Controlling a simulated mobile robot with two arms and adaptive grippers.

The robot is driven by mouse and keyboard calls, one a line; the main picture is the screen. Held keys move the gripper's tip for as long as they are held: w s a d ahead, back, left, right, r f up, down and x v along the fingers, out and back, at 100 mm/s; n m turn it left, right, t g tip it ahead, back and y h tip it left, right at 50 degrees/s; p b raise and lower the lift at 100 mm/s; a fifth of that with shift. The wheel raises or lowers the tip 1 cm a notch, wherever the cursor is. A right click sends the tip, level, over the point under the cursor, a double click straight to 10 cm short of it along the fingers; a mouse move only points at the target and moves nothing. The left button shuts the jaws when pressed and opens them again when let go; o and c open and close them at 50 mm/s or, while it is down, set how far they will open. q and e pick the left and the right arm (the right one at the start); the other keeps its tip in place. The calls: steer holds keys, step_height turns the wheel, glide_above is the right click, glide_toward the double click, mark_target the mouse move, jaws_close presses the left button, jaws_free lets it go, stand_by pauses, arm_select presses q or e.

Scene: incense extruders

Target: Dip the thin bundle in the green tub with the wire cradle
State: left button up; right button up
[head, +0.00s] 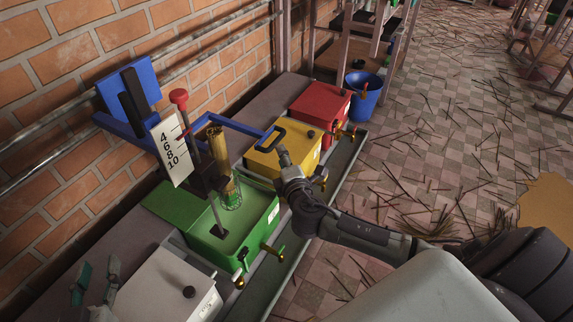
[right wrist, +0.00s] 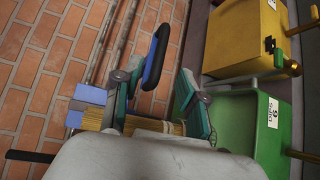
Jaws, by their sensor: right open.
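The green tub (head: 190,228) stands open in the row along the wall, with green liquid inside. A bundle of tan sticks (head: 217,150) stands nearly upright over it, its lower end in the wire cradle (head: 232,196). I cannot tell whether its tip touches the liquid. A blue lever (head: 235,124) with a black grip (head: 270,138) reaches right from the stand above the tub. My right gripper (head: 284,155) is open at this grip; in the right wrist view the grip (right wrist: 156,55) shows beyond the fingers. My left gripper (head: 97,284) is open and empty at lower left.
A white lidded box (head: 170,287) stands nearer than the green tub. A yellow box (head: 285,155) and a red box (head: 320,103) stand beyond. A white scale plate (head: 170,150) and a red knob (head: 179,97) rise beside the bundle. A blue bucket (head: 364,90) stands behind.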

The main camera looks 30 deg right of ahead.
steer(key=shift+v, duration=1.8)
